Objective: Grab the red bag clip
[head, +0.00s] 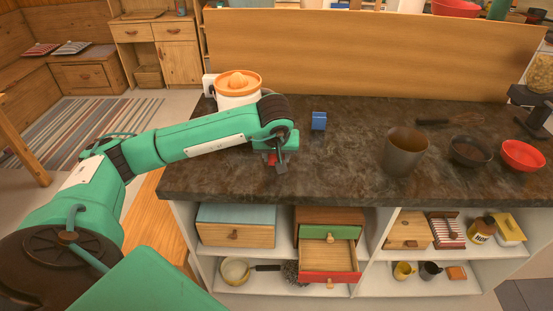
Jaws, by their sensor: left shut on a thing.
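The red bag clip (272,158) shows as a small red patch at the jaws of my left gripper (277,164), over the dark counter (340,165) near its front edge. My left gripper is shut on it and hides most of it. I cannot tell whether the clip still touches the counter. My right gripper does not show.
An orange-topped juicer (238,85) stands behind my left arm. A blue block (319,121) lies to the right of the gripper. A dark cup (404,152), a dark bowl (470,151) and a red bowl (522,155) stand farther right. Below, a drawer (329,262) stands open.

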